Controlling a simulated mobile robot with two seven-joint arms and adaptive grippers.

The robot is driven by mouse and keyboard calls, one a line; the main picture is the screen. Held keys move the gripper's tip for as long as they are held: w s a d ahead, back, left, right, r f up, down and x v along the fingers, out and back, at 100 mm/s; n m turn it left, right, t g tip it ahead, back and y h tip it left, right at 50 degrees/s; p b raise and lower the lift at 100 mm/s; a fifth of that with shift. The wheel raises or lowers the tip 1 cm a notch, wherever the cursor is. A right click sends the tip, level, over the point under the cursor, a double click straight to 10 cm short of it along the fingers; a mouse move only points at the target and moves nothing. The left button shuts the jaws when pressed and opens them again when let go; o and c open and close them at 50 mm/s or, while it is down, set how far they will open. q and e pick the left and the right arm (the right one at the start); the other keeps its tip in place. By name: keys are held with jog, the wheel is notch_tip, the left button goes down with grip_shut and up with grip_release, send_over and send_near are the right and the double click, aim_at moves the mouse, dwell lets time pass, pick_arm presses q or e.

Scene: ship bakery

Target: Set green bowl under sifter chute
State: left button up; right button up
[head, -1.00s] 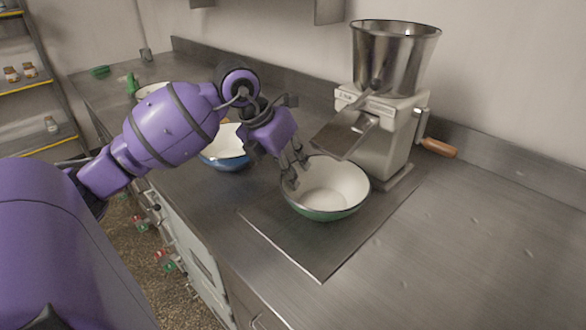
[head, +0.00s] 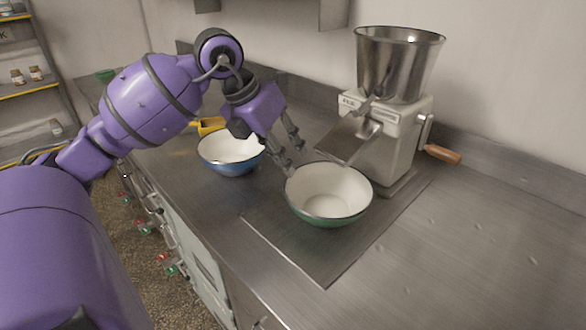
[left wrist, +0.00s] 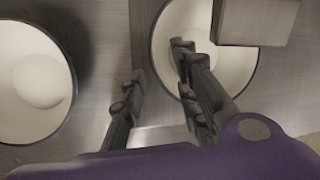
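The green bowl (head: 328,212), white inside, stands upright on a flat dark plate (head: 290,255) in front of the sifter (head: 385,135). The sifter's chute (head: 345,140) reaches toward the bowl's far rim. In the left wrist view the chute (left wrist: 255,22) covers the upper right part of the bowl (left wrist: 240,75). My left gripper (head: 293,157) is open, its fingers apart above the bowl's left rim. In the left wrist view one finger lies outside the rim and the other over the inside. Nothing is held. My right gripper is not in view.
A blue bowl (head: 232,168), white inside, stands left of the green bowl; it also shows in the left wrist view (left wrist: 25,120). A yellow object (head: 210,125) lies behind it. The sifter's wooden crank handle (head: 443,155) sticks out right. The counter's right side is clear.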

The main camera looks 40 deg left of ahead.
pick_arm(q)
jog(key=v, duration=0.5)
dwell(1.2)
